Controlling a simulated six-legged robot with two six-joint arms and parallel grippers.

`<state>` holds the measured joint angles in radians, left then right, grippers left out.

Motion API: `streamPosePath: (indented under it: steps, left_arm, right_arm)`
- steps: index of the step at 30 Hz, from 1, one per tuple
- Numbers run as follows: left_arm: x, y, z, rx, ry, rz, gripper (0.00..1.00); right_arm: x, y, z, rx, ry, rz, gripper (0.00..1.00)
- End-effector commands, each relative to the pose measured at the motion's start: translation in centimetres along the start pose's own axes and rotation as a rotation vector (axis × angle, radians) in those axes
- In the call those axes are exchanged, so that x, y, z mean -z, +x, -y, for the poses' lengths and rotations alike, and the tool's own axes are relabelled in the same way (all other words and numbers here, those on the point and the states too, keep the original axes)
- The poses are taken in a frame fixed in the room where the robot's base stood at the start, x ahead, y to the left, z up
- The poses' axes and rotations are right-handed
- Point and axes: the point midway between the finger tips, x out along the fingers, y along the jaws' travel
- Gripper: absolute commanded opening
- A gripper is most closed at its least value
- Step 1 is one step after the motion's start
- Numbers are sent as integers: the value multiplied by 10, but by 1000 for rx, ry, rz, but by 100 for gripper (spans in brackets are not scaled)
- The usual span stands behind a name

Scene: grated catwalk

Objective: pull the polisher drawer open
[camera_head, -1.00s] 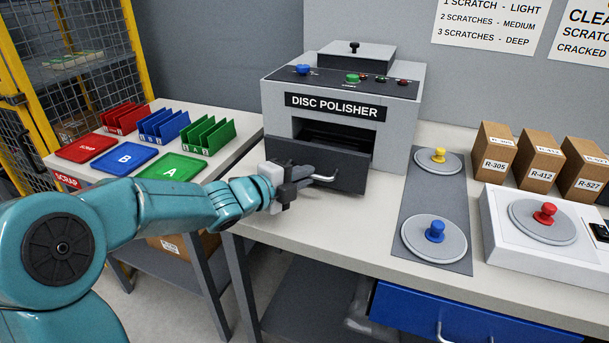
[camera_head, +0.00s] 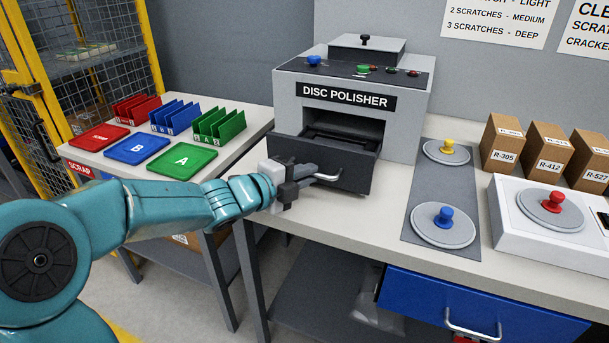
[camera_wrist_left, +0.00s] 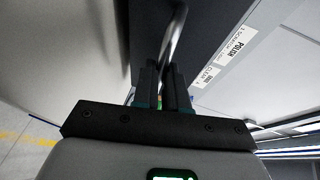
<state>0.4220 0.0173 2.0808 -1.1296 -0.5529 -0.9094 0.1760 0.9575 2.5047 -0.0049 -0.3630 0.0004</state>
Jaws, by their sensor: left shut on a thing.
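The disc polisher (camera_head: 408,115) is a grey box on the workbench in the head view. Its dark grey drawer (camera_head: 345,176) stands partly out of the front opening, and part of its tray shows behind the drawer front. A curved metal handle (camera_head: 327,178) is on the drawer front. My left gripper (camera_head: 292,187) is shut on the left part of this handle. In the left wrist view the handle (camera_wrist_left: 174,45) runs between the two dark fingers (camera_wrist_left: 163,88). The gripper hides part of the handle. My right gripper does not show.
Grey discs with a yellow knob (camera_head: 447,146) and a blue knob (camera_head: 445,217) lie on a dark mat (camera_head: 420,190) to the right. A white unit (camera_head: 502,225) and several cardboard boxes (camera_head: 502,145) stand farther right. Coloured trays and racks (camera_head: 181,161) are on the left table.

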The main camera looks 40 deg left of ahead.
Motion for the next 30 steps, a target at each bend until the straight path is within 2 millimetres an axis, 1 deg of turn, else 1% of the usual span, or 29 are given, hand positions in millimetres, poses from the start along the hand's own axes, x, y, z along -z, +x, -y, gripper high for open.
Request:
streamPosePath:
  steps: [1, 2, 3, 4, 12, 14, 17, 20, 27, 30]
  left_arm:
    - [0, 0, 0, 0, 0, 2, 0]
    - [0, 0, 0, 0, 0, 1, 22]
    - [0, -1, 0, 0, 0, 1, 35]
    - [0, -1, 0, 0, 0, 1, 38]
    - [1, -3, 0, 0, 0, 0, 38]
    - [1, -6, 0, 0, 0, 1, 38]
    - [0, -19, 1, 2, 0, 4, 38]
    - [-1, -41, 2, 2, 1, 6, 38]
    - [-1, -106, 2, 1, 2, 10, 38]
    - [-1, -130, 2, 0, 1, 10, 38]
  right_arm:
    - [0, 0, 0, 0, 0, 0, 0]
    - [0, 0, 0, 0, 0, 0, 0]
    - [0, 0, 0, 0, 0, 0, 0]
    - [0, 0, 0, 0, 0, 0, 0]
    - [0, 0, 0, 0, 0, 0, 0]
    - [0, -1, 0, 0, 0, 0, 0]
    - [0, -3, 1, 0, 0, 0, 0]
    - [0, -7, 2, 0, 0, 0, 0]
    - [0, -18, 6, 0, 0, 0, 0]
    - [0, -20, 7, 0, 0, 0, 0]
